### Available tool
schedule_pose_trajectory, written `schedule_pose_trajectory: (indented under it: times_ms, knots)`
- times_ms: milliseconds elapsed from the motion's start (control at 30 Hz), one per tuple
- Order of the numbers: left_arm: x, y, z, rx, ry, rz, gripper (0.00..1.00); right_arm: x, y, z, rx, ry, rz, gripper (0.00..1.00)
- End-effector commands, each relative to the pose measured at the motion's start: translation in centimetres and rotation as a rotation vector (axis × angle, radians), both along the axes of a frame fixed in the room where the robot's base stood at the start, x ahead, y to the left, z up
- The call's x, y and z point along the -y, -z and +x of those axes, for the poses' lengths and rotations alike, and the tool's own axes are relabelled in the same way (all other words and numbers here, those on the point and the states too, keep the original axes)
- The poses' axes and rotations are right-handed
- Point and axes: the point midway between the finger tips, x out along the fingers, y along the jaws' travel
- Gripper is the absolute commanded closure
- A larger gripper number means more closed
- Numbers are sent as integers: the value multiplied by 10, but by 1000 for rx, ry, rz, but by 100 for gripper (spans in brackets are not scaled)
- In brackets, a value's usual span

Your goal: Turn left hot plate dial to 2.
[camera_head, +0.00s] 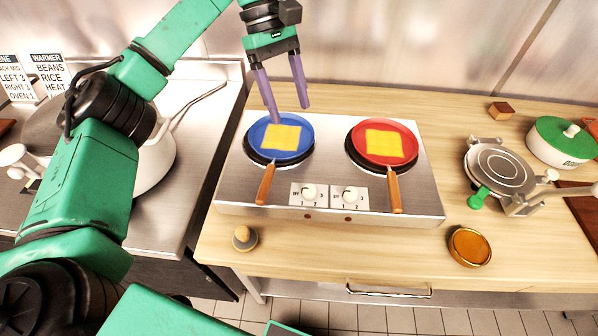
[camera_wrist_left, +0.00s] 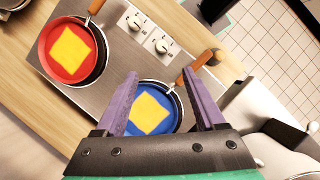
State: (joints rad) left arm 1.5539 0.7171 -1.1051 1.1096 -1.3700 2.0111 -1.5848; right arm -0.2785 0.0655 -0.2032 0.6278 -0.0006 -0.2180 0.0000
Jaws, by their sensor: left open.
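The steel hot plate (camera_head: 333,137) stands on the wooden counter with two burners. Its left dial (camera_head: 310,191) and right dial (camera_head: 350,194) are white knobs on the front panel; the setting of each is too small to read. A blue pan (camera_head: 260,137) with a yellow square of food sits on the left burner, and a red pan (camera_head: 410,149) with another sits on the right burner. My left gripper (camera_head: 290,114) is open and empty above the rear of the blue pan, away from the dials. In the left wrist view the left dial (camera_wrist_left: 162,46) shows beyond the blue pan (camera_wrist_left: 172,103).
The wooden pan handles (camera_head: 265,184) and (camera_head: 394,190) reach forward on both sides of the dials. A small grey-topped knob-like item (camera_head: 243,238) and an amber bowl (camera_head: 469,247) sit in front. A waffle iron (camera_head: 500,168) and green-lidded pot (camera_head: 562,140) stand right. A white pot (camera_head: 155,160) stands left.

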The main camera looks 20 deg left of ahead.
Motion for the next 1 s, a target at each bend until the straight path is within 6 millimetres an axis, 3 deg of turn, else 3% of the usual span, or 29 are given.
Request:
schedule_pose_trajectory:
  times_ms: [33, 100, 300, 467, 567, 633, 1000]
  knots:
    - [1, 19, 0, 1, 1, -1, 29, 1, 20, -1, -3, 0, -2, 50]
    - [1, 33, -1, 1, 1, -1, 29, 4, 34, -6, -10, -1, -5, 50]
    - [1, 59, -1, 1, 1, -2, 29, 16, 61, -34, -53, -1, -23, 50]
    - [4, 67, -3, -1, 4, -1, 29, 18, 62, -30, -48, -1, -26, 50]
    - [11, 86, -7, -3, 5, -2, 29, 17, 67, -20, -31, -1, -23, 50]
    - [16, 97, -11, -4, 3, 1, 29, 16, 60, -16, -24, 0, -22, 50]
    - [46, 177, -29, -2, 2, -1, 29, 9, 40, -18, -27, 2, -12, 50]
